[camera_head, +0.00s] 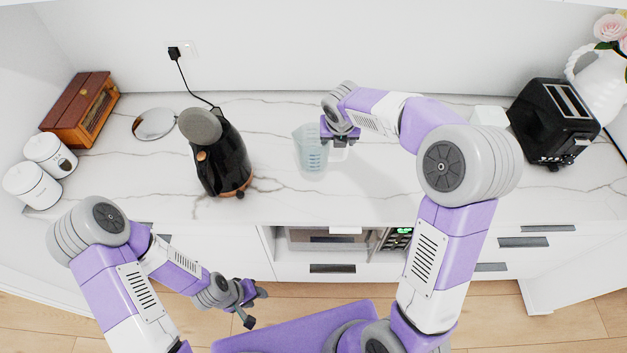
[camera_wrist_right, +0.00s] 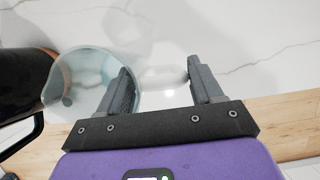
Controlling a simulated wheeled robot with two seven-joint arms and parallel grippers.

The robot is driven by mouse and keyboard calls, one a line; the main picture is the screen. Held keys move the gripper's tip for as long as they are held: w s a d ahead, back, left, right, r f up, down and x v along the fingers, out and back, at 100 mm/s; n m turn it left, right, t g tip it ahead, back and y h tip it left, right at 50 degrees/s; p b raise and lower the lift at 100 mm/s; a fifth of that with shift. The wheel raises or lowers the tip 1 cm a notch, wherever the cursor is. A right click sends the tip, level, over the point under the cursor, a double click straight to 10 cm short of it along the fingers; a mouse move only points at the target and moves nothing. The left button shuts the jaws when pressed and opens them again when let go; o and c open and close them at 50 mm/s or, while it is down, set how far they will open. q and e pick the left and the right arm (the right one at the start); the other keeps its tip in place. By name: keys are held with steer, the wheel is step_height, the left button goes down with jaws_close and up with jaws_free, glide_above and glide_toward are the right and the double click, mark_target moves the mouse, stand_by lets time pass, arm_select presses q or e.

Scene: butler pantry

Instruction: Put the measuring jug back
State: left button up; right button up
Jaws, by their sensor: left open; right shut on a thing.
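The measuring jug (camera_head: 309,155) is clear, pale blue and has printed marks. It is upright at the middle of the marble counter; I cannot tell whether its base touches the top. Its round rim shows at the left of the right wrist view (camera_wrist_right: 62,78). My right gripper (camera_head: 340,139) is at the jug's right side, shut on its pale handle; its two fingers (camera_wrist_right: 160,85) stand either side of the handle in the wrist view. My left gripper (camera_head: 256,306) is open and empty, low in front of the cabinets.
A black kettle (camera_head: 226,158) with a copper base stands close left of the jug. Further left are a round silver dish (camera_head: 154,124), a wooden box (camera_head: 82,110) and white canisters (camera_head: 40,170). A black toaster (camera_head: 552,122) is at the right.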

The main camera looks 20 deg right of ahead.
mark_target(336, 159)
steer(key=shift+n, duration=0.3)
step_height(336, 159, down, 9)
steer(key=shift+f+b, duration=0.2)
steer(key=shift+b, duration=0.7)
steer(key=shift+w+f, duration=0.1)
steer(key=shift+f, duration=0.15)
steer(key=shift+f, duration=0.15)
steer(key=o, duration=1.7)
